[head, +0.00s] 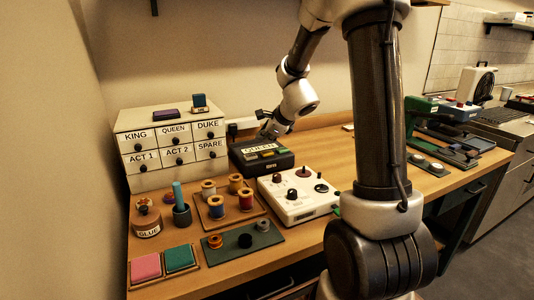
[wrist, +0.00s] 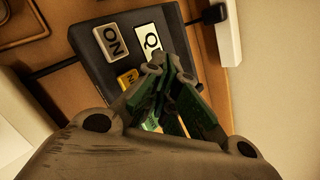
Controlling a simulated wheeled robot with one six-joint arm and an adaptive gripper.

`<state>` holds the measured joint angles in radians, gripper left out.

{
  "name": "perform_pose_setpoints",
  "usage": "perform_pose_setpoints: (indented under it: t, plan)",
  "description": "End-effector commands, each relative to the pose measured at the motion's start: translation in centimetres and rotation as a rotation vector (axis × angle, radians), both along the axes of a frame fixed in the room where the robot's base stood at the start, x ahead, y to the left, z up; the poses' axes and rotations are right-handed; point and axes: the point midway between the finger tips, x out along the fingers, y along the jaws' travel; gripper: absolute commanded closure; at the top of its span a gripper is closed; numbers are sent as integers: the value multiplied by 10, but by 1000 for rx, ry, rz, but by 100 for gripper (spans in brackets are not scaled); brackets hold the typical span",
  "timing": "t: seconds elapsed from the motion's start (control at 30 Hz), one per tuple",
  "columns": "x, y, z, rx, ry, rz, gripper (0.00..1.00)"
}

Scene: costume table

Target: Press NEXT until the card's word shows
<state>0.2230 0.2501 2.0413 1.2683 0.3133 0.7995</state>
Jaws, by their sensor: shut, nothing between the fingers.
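The dark word device (head: 283,162) stands on the table below my gripper. Its pale display reads what looks like QUEEN (head: 260,148). In the wrist view the device (wrist: 95,55) shows a cream piece marked with the letters N and O (wrist: 111,41), a small yellow button (wrist: 128,78) and a white display beginning with Q (wrist: 149,42). The fingers hide the rest of the display. My gripper (head: 266,133) is shut and empty, over the back of the device; its fingertips (wrist: 168,75) also show in the wrist view. I cannot make out a separate word card or a NEXT label.
A drawer cabinet (head: 165,165) labelled KING, QUEEN, DUKE, ACT 1, ACT 2 and SPARE stands left of the device. A white control box (head: 298,207) with knobs is in front. Thread spools (head: 245,200) and pink and green pads (head: 146,267) fill the front left.

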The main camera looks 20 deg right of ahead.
Motion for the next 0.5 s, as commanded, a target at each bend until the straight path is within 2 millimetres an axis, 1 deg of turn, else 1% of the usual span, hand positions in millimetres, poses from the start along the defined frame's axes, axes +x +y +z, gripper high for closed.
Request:
perform_pose_setpoints:
  t: [0.1,0.3,0.5]
  plan:
    - [0,1,13,-1,-2,3,100]
    - [0,0,29,0,-2,1,100]
    - [0,0,32,1,0,-1,100]
